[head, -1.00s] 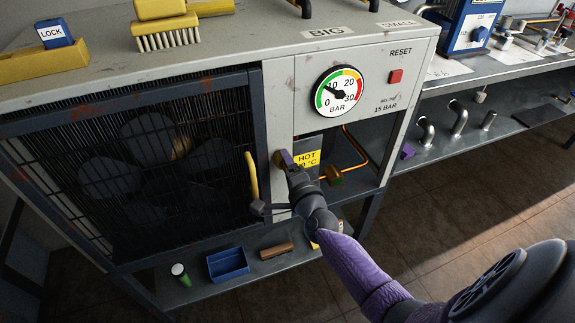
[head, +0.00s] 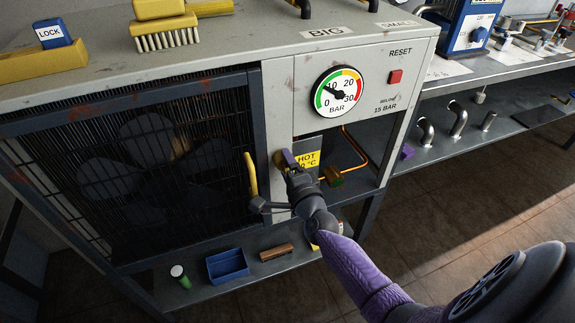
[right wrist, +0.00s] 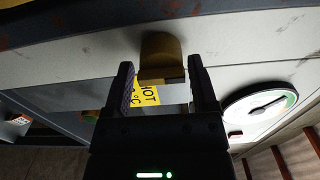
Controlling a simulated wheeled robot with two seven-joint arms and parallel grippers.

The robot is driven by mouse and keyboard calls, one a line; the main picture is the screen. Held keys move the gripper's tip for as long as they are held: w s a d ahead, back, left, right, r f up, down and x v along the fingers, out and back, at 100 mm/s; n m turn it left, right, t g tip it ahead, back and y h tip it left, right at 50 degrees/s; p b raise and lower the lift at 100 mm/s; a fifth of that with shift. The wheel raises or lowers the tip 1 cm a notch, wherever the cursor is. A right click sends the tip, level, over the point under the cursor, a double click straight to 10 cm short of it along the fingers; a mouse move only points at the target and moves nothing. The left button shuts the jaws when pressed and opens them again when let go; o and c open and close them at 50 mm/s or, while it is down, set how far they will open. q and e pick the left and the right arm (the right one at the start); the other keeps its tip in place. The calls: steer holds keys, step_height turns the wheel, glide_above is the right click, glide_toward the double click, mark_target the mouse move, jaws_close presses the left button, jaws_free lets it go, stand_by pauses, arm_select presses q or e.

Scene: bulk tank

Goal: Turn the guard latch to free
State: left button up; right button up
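The guard latch is a brass-yellow knob (head: 280,160) on the pale panel, just right of the dark fan grille (head: 150,165). My right gripper (head: 287,164) is at this latch and partly covers it. In the right wrist view the latch (right wrist: 161,55) lies between the two dark fingers of my right gripper (right wrist: 163,82). Gaps show between the latch and both fingers, so the gripper looks open around it. The lower part of the latch and its exact pointing are hard to make out. My left gripper is not in view.
A yellow handle (head: 251,176) stands on the grille's right edge, close to my gripper. A yellow HOT label (head: 308,159) and copper pipe (head: 355,149) are right behind it. The pressure gauge (head: 338,94) and red reset button (head: 395,77) are above. A blue bin (head: 228,265) sits on the lower shelf.

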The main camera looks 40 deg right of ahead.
steer(key=shift+o, duration=0.8)
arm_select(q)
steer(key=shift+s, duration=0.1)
arm_select(e)
steer(key=shift+r, duration=0.1)
arm_select(q)
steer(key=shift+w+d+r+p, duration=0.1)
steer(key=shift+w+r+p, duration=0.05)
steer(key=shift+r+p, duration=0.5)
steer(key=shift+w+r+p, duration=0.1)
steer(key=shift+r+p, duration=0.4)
steer(key=shift+p, duration=0.1)
arm_select(e)
steer(key=v, duration=1)
